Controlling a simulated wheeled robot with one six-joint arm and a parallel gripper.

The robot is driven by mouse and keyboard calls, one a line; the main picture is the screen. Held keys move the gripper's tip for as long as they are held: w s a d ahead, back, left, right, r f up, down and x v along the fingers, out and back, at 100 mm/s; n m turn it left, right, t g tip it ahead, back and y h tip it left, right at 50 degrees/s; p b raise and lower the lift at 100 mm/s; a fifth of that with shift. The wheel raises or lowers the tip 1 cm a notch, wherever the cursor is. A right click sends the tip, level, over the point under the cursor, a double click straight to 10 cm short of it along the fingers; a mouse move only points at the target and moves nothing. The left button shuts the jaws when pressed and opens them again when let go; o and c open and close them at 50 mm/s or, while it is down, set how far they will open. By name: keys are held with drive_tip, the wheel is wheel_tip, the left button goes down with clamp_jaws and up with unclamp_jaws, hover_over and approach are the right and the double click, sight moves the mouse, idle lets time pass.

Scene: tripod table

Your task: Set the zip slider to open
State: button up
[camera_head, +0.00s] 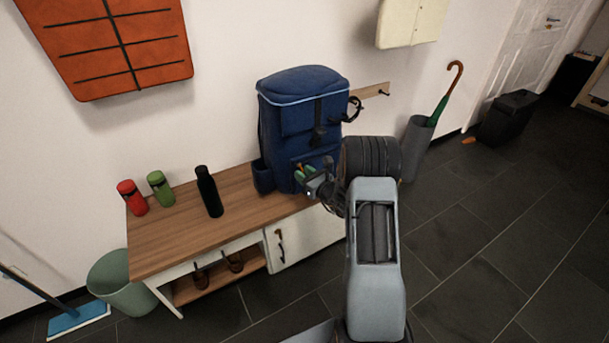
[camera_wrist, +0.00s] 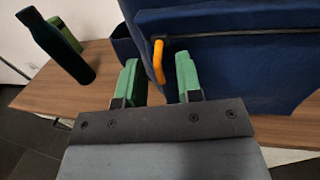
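A blue backpack (camera_head: 300,115) stands upright on the wooden bench top, against the wall. In the wrist view its front fabric (camera_wrist: 240,70) fills the upper right. An orange zip slider pull (camera_wrist: 158,62) hangs at the left end of a zip line (camera_wrist: 240,33) that runs to the right across the pack. My gripper (camera_head: 312,176) is in front of the pack's lower front. In the wrist view its two green fingers (camera_wrist: 157,64) are apart, with the orange pull showing between their tips. I cannot tell whether they touch it.
A black bottle (camera_head: 209,191), a green canister (camera_head: 160,188) and a red canister (camera_head: 132,197) stand on the bench (camera_head: 180,235) left of the pack. An umbrella stand (camera_head: 417,148) is to the right. The floor right of my arm is clear.

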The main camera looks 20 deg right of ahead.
clamp_jaws()
idle(0.3)
